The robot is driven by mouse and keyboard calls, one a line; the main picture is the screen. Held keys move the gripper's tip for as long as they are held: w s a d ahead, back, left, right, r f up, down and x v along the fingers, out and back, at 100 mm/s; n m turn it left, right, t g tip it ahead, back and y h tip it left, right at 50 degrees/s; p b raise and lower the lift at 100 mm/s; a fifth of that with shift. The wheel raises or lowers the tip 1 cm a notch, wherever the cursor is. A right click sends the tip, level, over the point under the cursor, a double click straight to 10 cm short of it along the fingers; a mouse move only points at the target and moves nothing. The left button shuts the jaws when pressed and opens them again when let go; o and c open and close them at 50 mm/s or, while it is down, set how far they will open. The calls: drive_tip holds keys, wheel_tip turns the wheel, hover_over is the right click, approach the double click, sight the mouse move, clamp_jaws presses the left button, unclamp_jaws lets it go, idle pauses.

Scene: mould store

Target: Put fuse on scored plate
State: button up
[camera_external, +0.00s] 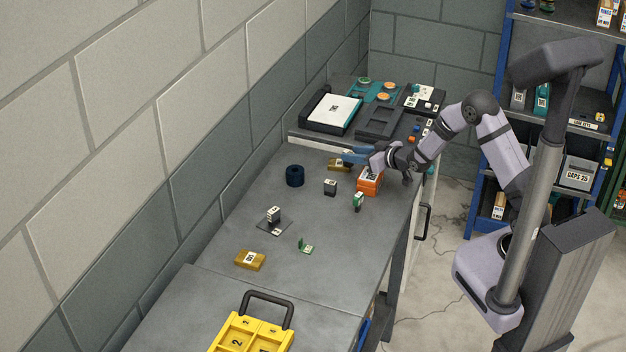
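My gripper (352,157) has blue fingers and reaches left over the far part of the grey bench, just above and beside a brass-coloured block (338,165) with a label. I cannot tell whether its fingers are open or hold anything. No thing is clearly readable as the fuse; a small green and white piece (358,201) stands in front of the orange box, and a small green piece (307,248) lies nearer the front. A thin dark plate (265,229) lies on the bench with a black and white block on it; I cannot make out scoring.
An orange box (370,184) stands below my wrist. A dark blue ring (295,176), a dark labelled block (330,187) and a brass labelled block (250,260) stand apart on the bench. A yellow tray (268,330) is at the front; black trays (380,122) are at the back.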

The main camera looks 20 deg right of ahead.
drive_tip(key=shift+b+v, duration=0.35)
drive_tip(key=shift+v, duration=2.3)
drive_tip(key=shift+s+d+r+p, duration=0.15)
drive_tip(key=shift+s+d+p, duration=0.1)
drive_tip(key=shift+d+p, duration=0.15)
drive_tip(key=s+d+f+m+g+h+p, duration=0.25)
drive_tip(key=s+d+g+h, duration=0.3)
drive_tip(key=s+d, duration=0.65)
drive_tip(key=s+d+m+g, duration=0.1)
drive_tip(key=s+d+g, duration=0.1)
drive_tip(key=s, duration=0.7)
drive_tip(key=s+d+m+g, duration=0.1)
drive_tip(key=s+g, duration=0.4)
drive_tip(key=s, duration=0.5)
drive_tip(key=shift+d+r, duration=0.2)
drive_tip(key=shift+d, duration=0.35)
